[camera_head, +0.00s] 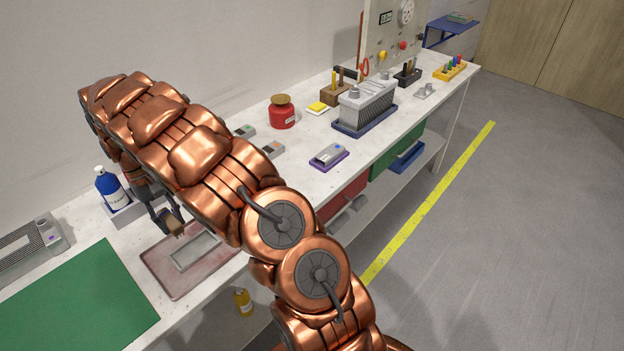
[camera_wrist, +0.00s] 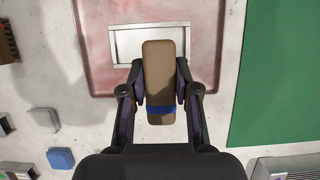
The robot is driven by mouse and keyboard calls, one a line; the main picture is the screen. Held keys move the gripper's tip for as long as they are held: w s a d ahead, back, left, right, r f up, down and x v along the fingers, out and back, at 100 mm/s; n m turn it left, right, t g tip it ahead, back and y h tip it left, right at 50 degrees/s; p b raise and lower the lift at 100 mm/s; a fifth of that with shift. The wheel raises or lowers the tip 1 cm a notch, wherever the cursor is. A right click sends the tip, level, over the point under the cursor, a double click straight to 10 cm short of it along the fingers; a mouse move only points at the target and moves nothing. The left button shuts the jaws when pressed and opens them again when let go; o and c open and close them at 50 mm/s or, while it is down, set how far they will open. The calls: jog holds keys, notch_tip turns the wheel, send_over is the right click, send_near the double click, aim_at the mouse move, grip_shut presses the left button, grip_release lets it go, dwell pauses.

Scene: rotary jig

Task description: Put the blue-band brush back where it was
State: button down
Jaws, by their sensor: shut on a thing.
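The brush (camera_wrist: 160,62) has a tan, rounded back with a blue band across its near end. My gripper (camera_wrist: 160,88) is shut on it, one finger on each long side, in the wrist view. In that view the brush overlaps a grey rectangular frame (camera_wrist: 122,45) on a pinkish tray (camera_wrist: 96,80); its height above them is hard to tell. In the head view my gripper (camera_head: 168,222) and the brush (camera_head: 174,227) show just behind the frame (camera_head: 182,257) and tray (camera_head: 163,280). The brush's underside is hidden.
A green mat (camera_head: 85,300) lies left of the tray, and a blue bottle (camera_head: 112,188) stands behind. A red jar (camera_head: 282,112), a purple-based device (camera_head: 328,156) and a grey finned block (camera_head: 366,104) stand farther along the bench. My arm hides the bench's middle.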

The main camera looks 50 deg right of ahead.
jog(key=s+d+f+m+t+y+b, duration=0.1)
jog(key=s+d+m+t+y+b, duration=0.2)
jog(key=d+m, duration=0.6)
jog(key=s+d+m+y+b, duration=0.1)
jog(key=s+d+m+b, duration=0.3)
jog(key=d, duration=0.9)
jog(key=s+d+f+m+t+h+b, duration=0.2)
jog(key=s+d+m+t+b, duration=0.4)
jog(key=s+d+m+b, duration=0.75)
jog(key=w+m+p, duration=0.1)
jog(key=w+p, duration=0.1)
jog(key=w, duration=0.2)
jog(key=w+d+f+m+p, duration=0.1)
jog(key=w+m+p, duration=0.1)
jog(key=w, duration=0.3)
jog(key=w+d+m+p, duration=0.1)
jog(key=w+m, duration=0.1)
jog(key=w, duration=0.3)
jog(key=shift+f+h+p, duration=0.25)
jog(key=shift+h+p, duration=0.05)
jog(key=shift+p, duration=0.1)
jog(key=shift+f, duration=1.8)
jog(key=shift+p, duration=0.3)
jog(key=c, duration=0.8)
grip_release()
jog(key=shift+f, duration=0.1)
jog(key=shift+c, duration=0.2)
